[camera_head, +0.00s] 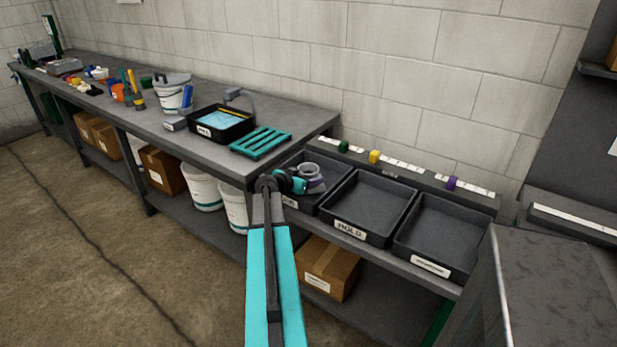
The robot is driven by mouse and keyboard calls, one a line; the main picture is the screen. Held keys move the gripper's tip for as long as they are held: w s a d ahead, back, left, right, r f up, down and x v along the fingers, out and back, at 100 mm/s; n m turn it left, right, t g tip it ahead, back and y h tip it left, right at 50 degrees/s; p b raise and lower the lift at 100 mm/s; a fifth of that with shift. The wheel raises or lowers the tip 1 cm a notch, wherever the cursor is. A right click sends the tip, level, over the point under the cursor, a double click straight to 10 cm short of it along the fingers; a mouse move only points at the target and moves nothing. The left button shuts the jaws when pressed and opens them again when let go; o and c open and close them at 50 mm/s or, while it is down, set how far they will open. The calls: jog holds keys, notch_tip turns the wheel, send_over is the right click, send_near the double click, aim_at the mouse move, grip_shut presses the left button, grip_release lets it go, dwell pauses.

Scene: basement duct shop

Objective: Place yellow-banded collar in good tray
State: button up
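My teal arm reaches up from the bottom to the left tray of three black trays. My gripper (312,184) is over this tray (333,161), small and partly hidden by my wrist; I cannot tell whether its fingers are open or shut. A grey ring-shaped piece (308,170) shows at the gripper, over the tray. No yellow band can be made out on it, and I cannot tell whether it is held or rests in the tray.
The middle tray (345,230), labelled HOLD, and the right tray (429,265) look empty. Behind them a ledge (415,178) carries green, yellow and purple blocks. The long bench at left holds a teal rack (261,142), a black bin (222,137) of blue liquid and a bucket (174,95).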

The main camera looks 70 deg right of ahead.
dwell(0.3)
jog(key=o, duration=1.2)
jog(key=shift+c, duration=0.2)
jog(key=shift+r, duration=0.1)
jog(key=shift+w+a+r, duration=0.1)
jog(key=shift+w+a, duration=0.05)
jog(key=shift+a, duration=0.4)
jog(key=b+v, duration=0.3)
jog(key=v, duration=0.8)
jog(key=shift+d+r, duration=0.1)
